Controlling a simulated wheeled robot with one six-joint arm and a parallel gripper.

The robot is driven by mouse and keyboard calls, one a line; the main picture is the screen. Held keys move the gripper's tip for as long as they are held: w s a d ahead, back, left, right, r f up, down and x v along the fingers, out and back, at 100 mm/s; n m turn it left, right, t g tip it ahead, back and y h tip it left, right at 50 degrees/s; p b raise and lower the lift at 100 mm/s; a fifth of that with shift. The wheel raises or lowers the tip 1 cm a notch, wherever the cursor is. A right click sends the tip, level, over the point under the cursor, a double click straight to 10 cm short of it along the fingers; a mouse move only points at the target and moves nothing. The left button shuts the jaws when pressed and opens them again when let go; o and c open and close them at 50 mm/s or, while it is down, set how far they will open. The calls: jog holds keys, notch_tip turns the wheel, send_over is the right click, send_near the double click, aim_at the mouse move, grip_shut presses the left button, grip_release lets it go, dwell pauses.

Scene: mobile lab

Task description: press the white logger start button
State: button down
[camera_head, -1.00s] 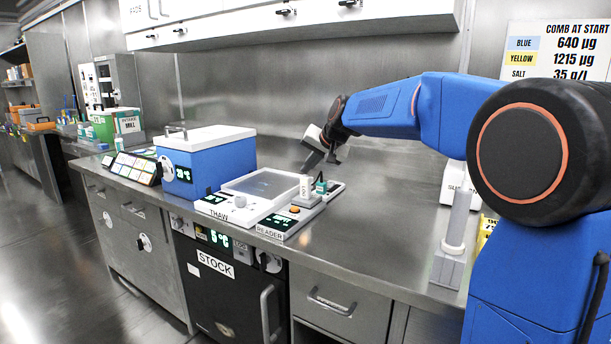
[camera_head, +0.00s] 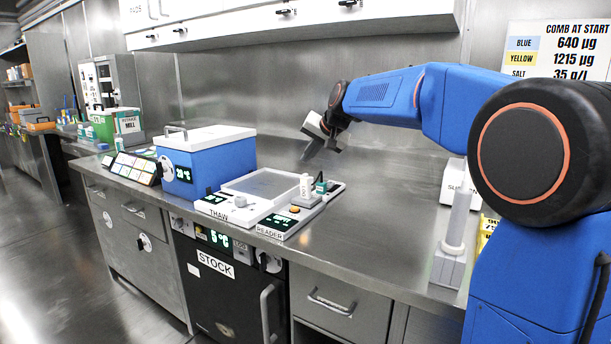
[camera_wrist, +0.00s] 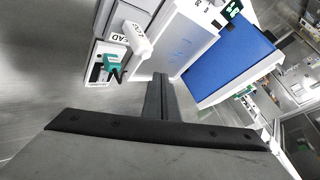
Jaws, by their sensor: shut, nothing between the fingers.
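A small pale block marked LOG (camera_head: 241,251) sits on the front panel of the black STOCK unit (camera_head: 229,297) under the counter, right of its green temperature display (camera_head: 219,239). A white button cannot be clearly told apart there. My gripper (camera_head: 306,156) is shut and empty, tilted downward above the back of the counter. It is well above and behind the STOCK panel, touching nothing. In the wrist view my shut fingers (camera_wrist: 161,88) point toward the counter devices; the STOCK panel is not clearly visible there.
The THAW device (camera_head: 228,209) and READER (camera_head: 274,227) stand at the counter edge above STOCK. A blue box (camera_head: 208,166) is left. The counter's right side has bare room.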

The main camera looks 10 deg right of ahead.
notch_tip(320, 180, up, 3)
jog(key=shift+r, duration=0.1)
dwell(0.3)
jog(key=shift+s, duration=0.1)
dwell(0.4)
jog(key=n+g, duration=0.1)
send_near(308, 178)
jog(key=s+a, duration=0.1)
jog(key=s, duration=0.5)
jog(key=s+d+f+n+g+h, duration=0.1)
jog(key=s+f, duration=0.6)
jog(key=s, duration=0.5)
jog(key=s+d+f+n+g+h, duration=0.1)
jog(key=s+d+f, duration=0.1)
jog(key=s+f, duration=0.6)
jog(key=s+d+f+n+h, duration=0.1)
jog(key=s+f, duration=0.7)
jog(key=s, duration=0.9)
jog(key=shift+d+f+n+g, duration=0.25)
jog(key=shift+d+n+g, duration=0.15)
jog(key=shift+d, duration=0.1)
